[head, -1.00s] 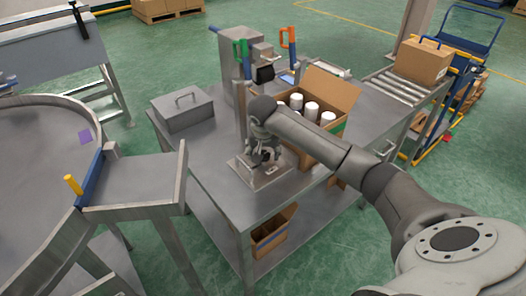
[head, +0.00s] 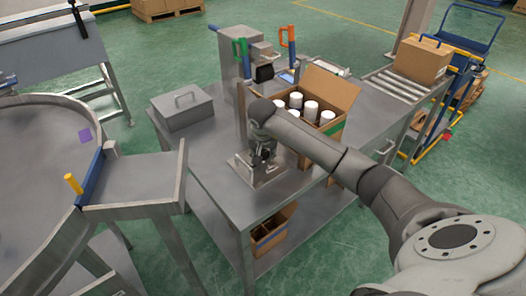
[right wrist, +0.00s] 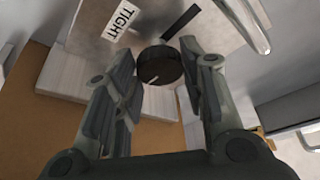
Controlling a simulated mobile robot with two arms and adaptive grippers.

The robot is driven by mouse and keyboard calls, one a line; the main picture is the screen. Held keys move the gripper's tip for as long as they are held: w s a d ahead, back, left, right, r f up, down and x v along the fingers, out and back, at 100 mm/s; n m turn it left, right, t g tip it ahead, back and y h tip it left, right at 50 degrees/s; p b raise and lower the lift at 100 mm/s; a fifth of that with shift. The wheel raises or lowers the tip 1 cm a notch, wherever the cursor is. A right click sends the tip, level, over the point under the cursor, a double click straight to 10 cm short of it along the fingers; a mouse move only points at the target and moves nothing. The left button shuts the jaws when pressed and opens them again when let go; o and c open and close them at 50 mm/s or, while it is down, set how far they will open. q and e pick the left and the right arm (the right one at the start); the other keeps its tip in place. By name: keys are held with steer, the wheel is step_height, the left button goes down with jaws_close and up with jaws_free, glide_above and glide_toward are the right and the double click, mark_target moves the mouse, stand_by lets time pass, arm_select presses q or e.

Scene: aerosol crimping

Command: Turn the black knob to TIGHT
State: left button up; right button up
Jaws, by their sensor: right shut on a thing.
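In the right wrist view, the black knob (right wrist: 162,68) sits on the metal fixture between my fingers. A short pale line on its face points to the lower left. A white label reading TIGHT (right wrist: 122,20) is on the plate to its upper left, and a black bar mark (right wrist: 181,22) is to its upper right. My right gripper (right wrist: 157,72) is shut on the knob, one finger on either side. In the head view my right gripper (head: 262,157) is low over the metal base plate (head: 272,177) of the stand and hides the knob. My left gripper is out of view.
An open carton (head: 333,118) of white-capped cans stands close behind and right of my right arm. A grey lidded box (head: 182,108) is at the table's left. Green (head: 240,50) and orange (head: 290,38) handles rise behind. The table's front left (head: 215,150) is clear.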

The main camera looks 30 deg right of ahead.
steer(key=m+g+h+b, duration=0.1)
steer(key=m, duration=0.2)
steer(key=shift+w+m, duration=0.15)
steer(key=shift+m, duration=0.15)
steer(key=m, duration=0.2)
steer(key=m+g+b, duration=0.1)
steer(key=m, duration=0.1)
steer(key=m+g+h, duration=0.1)
steer(key=m, duration=0.1)
steer(key=shift+w+a+b, duration=0.2)
steer(key=shift+w+b, duration=0.05)
steer(key=shift+b, duration=0.05)
steer(key=m+g+b, duration=0.1)
steer(key=m, duration=0.3)
steer(key=shift+w+g, duration=0.15)
steer(key=shift+g, duration=0.25)
steer(key=shift+w+m+g+y+b, duration=0.1)
steer(key=shift+m+g+y+b, duration=0.25)
steer(key=shift+m, duration=0.75)
steer(key=shift+m+g+y+b, duration=0.15)
steer(key=shift+m+g+b, duration=0.25)
steer(key=shift+m, duration=0.7)
steer(key=o, duration=1)
steer(key=shift+d, duration=0.1)
steer(key=v, duration=1.2)
